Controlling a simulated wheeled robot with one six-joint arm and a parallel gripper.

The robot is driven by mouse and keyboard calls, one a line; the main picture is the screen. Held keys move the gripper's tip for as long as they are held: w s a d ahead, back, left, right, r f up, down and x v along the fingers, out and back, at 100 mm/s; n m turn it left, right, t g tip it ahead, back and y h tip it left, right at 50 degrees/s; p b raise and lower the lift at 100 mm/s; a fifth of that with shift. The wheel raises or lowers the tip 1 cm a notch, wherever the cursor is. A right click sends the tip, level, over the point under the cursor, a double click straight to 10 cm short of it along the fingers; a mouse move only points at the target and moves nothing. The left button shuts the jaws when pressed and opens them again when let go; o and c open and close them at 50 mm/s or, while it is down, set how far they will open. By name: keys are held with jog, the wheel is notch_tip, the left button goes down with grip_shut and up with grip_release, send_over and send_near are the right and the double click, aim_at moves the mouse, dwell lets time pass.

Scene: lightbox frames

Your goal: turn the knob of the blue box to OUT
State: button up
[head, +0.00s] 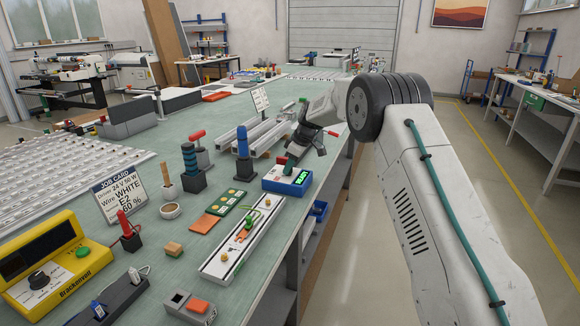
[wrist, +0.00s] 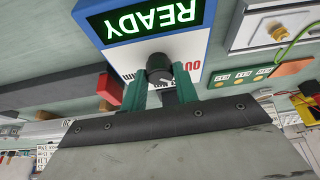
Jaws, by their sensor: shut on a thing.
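The blue box (head: 273,184) stands near the right edge of the bench in the head view, with a green lit display. In the wrist view the blue box (wrist: 205,62) shows its white front face upside down, and the display (wrist: 147,18) reads READY. The black knob (wrist: 160,66) sits below the display, between the two teal fingers of my gripper (wrist: 161,82). My gripper is shut on the knob; in the head view it (head: 289,165) reaches down onto the box. Red and black lettering beside the knob is partly hidden by the fingers. The knob's pointer setting cannot be read.
A white rail panel (head: 225,262) and a green board (head: 230,202) lie in front of the box. A blue-handled tool (head: 243,142) stands upright behind it. A job card (head: 120,192) stands at left. The bench edge and open floor (head: 340,270) lie to the right.

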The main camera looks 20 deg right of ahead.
jog(key=shift+f+n+g, duration=0.1)
jog(key=shift+n+g, duration=0.2)
jog(key=shift+n, duration=0.2)
jog(key=o, duration=1)
jog(key=shift+c, duration=0.2)
jog(key=v, duration=0.8)
jog(key=shift+s, duration=0.1)
